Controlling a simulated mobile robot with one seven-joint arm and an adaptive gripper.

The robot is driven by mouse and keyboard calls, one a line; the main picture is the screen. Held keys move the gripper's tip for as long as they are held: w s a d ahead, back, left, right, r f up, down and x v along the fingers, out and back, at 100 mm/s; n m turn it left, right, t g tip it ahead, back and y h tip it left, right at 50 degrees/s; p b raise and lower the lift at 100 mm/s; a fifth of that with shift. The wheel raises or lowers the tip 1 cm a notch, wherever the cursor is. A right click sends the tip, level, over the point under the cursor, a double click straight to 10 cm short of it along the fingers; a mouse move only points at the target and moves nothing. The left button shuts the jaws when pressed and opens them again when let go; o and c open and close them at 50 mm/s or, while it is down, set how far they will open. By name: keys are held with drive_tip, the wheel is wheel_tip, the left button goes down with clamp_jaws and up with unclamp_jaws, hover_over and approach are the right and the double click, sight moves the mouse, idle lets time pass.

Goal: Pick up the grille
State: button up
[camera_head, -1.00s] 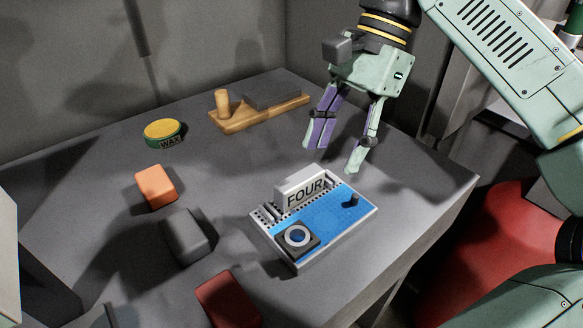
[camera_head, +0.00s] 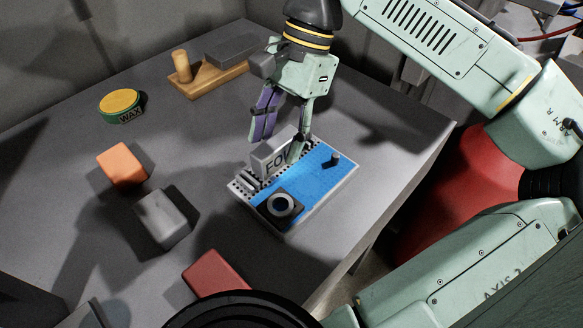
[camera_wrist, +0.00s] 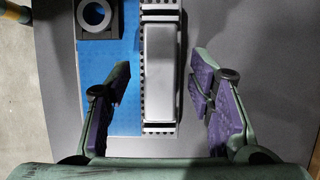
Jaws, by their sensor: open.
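A small blue-topped device (camera_head: 322,172) with a pale edge sits near the table's right side. I cannot tell which part is the grille; the strip with slots looks most like one. My gripper (camera_head: 278,148) is open and points down over the block. In the wrist view, the block (camera_wrist: 161,70) lies between the two spread fingers, with gaps on both sides, and nothing is held.
The device also carries a dark ring part (camera_head: 281,204) and a small upright peg (camera_head: 335,159). An orange block (camera_head: 122,164), a grey block (camera_head: 162,218), a red block (camera_head: 216,273), a wax tin (camera_head: 120,104) and a wooden board (camera_head: 205,80) stand apart on the grey table.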

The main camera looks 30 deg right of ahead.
drive_tip(key=shift+x, duration=0.95)
clamp_jaws()
idle(0.4)
